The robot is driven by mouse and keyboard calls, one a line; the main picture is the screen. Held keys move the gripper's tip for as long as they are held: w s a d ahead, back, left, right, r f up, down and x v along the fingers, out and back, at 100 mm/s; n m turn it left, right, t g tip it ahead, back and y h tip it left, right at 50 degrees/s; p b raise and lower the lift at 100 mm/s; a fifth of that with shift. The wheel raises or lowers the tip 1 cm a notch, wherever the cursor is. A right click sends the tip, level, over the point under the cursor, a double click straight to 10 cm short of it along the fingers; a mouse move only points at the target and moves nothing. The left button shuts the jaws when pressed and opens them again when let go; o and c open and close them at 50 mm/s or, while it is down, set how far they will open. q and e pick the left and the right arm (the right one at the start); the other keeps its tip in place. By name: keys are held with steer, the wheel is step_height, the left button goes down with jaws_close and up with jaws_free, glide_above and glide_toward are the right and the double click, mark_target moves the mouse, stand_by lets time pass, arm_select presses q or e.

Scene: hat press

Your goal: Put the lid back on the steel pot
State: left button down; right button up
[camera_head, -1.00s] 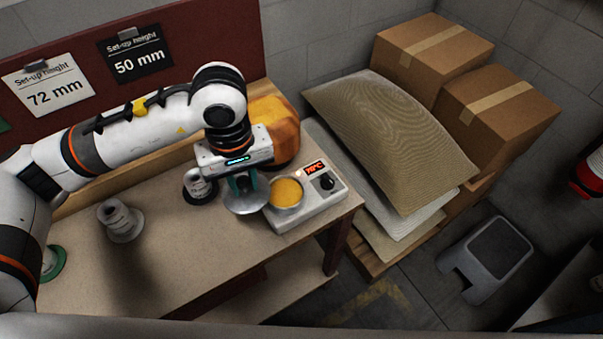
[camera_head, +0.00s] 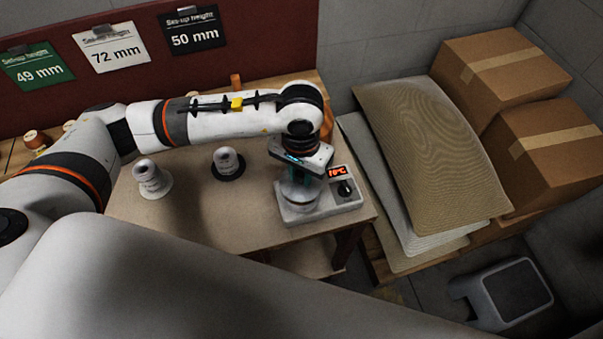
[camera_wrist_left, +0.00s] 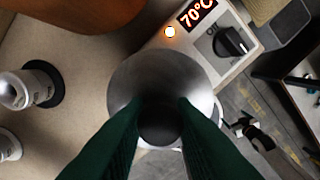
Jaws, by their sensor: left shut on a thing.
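My left gripper (camera_head: 305,172) is shut on the knob of the grey steel lid (camera_head: 299,189), over the hot plate. In the left wrist view the dark green fingers close on the lid's dark knob, and the domed lid (camera_wrist_left: 203,82) fills the middle. The steel pot (camera_head: 300,206) stands on the hot plate below the lid, and its mouth and contents are hidden. I cannot tell whether the lid touches the pot's rim. My right gripper is not in view.
The white hot plate (camera_head: 340,201) has a lit 70°C display and a black knob. Two spool-like stands (camera_head: 150,177) (camera_head: 228,163) are on the table to the left. An orange block (camera_head: 327,124) is behind my arm. Sacks (camera_head: 430,150) and cartons (camera_head: 505,75) stand at right.

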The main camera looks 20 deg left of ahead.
arm_select(q)
step_height(320, 180, down, 2)
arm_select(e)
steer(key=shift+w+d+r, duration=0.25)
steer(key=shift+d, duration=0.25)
arm_select(q)
steer(key=shift+f+b, duration=0.5)
steer(key=shift+b, duration=0.2)
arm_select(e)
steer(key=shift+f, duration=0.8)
arm_select(q)
steer(key=c, duration=1.2)
jaws_free()
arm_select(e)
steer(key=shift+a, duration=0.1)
arm_select(q)
steer(key=shift+r, duration=0.1)
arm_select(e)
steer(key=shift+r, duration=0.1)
